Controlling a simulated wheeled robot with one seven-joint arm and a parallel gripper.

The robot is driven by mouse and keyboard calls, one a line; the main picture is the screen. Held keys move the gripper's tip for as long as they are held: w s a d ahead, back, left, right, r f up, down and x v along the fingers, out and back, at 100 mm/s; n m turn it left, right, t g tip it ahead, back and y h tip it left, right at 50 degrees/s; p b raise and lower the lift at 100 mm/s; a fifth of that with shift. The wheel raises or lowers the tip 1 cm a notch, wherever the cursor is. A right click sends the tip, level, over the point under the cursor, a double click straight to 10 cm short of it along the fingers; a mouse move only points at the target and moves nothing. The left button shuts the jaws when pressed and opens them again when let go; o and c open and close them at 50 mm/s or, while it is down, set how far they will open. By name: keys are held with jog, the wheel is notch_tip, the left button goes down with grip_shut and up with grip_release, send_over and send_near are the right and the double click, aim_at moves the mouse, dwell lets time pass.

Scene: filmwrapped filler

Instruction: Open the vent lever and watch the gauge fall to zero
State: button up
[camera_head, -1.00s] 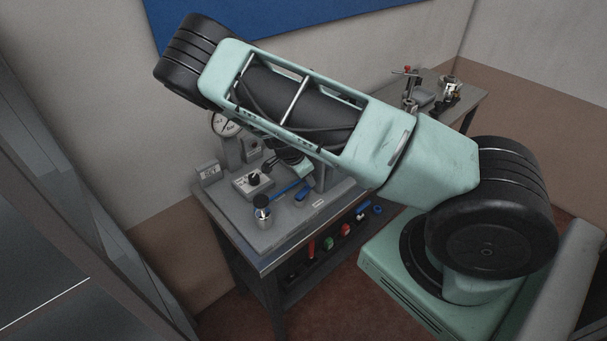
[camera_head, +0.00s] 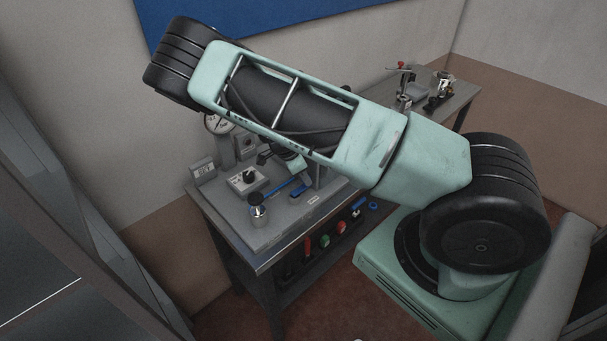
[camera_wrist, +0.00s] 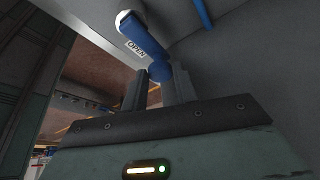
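In the wrist view a blue lever (camera_wrist: 148,40) with a white end slants beside an OPEN label (camera_wrist: 136,49). Its blue lower end lies at the tips of my gripper (camera_wrist: 157,72). The two fingers stand apart with a narrow gap; I cannot tell whether they press on the lever. In the head view my arm hides most of the gripper and the lever. The round white gauge (camera_head: 216,124) shows behind my arm, partly covered; its reading is too small to tell.
The bench (camera_head: 262,256) carries a grey box with a black knob (camera_head: 247,178), a small display (camera_head: 203,170) and a metal cylinder (camera_head: 258,214). Coloured items, including a red one (camera_head: 308,247), line the bench front. Other fittings (camera_head: 402,88) stand at the far right.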

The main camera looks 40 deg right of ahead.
jog(key=o, duration=0.3)
jog(key=b+v, duration=0.5)
jog(key=v, duration=1.2)
jog(key=shift+a, duration=0.2)
jog(key=shift+r, duration=0.1)
